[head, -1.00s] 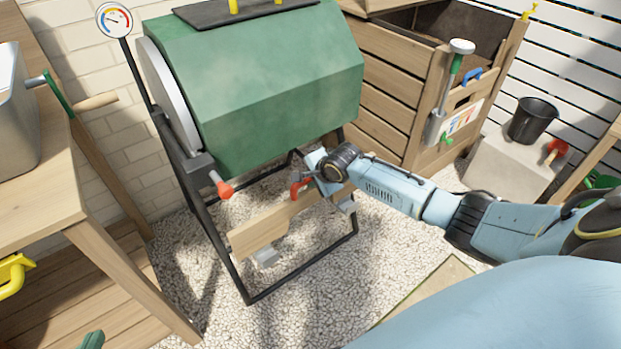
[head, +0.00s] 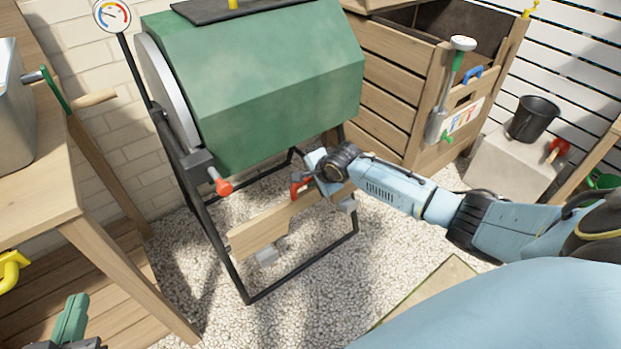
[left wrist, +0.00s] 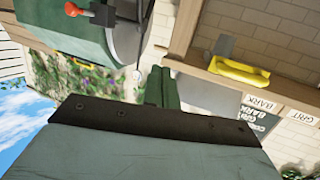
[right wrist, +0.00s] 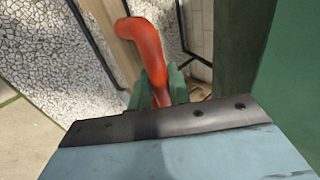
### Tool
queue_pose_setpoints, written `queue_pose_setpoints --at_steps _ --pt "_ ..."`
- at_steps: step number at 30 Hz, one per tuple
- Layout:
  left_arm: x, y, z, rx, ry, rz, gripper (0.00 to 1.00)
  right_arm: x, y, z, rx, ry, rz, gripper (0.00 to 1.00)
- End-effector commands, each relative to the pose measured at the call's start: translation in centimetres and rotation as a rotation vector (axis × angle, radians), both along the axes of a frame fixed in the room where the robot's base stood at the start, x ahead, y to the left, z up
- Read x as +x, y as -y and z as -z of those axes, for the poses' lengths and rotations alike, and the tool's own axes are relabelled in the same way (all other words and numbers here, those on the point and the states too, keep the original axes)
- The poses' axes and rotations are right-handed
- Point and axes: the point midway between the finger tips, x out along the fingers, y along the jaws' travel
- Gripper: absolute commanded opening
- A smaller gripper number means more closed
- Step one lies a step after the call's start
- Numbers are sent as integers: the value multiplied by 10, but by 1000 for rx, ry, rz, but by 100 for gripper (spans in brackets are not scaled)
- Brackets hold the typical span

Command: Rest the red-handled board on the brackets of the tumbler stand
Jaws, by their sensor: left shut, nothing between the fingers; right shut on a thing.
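The wooden board (head: 262,228) lies across the front of the tumbler stand (head: 237,278), under the green drum (head: 270,95). It looks roughly level, at the height of the two grey brackets; the left bracket (head: 266,256) and right bracket (head: 347,204) show just below it. Whether its full weight rests on them I cannot tell. My right gripper (head: 308,181) is shut on the board's red handle (right wrist: 146,48), seen in the right wrist view between the green fingers (right wrist: 160,88). My left gripper (head: 72,318) is shut and empty at the lower left, away from the stand.
A wooden bench (head: 60,205) stands at the left with a yellow-handled tool (head: 10,270) near its edge. A red-tipped crank (head: 221,184) juts out from the drum's left end. A slatted wooden bin (head: 385,85) stands behind right. Gravel (head: 310,275) in front is clear.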

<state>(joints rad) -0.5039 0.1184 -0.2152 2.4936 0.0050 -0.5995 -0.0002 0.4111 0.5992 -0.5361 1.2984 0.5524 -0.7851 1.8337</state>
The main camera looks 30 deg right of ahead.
Motion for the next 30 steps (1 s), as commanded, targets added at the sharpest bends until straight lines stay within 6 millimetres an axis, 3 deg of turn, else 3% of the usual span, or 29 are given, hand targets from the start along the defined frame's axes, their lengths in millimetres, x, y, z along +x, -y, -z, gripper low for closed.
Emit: queue_pose_setpoints --at_steps 30 --pt "3 12 -55 -98 327 23 0 2 0 8 1 7 -1 0"
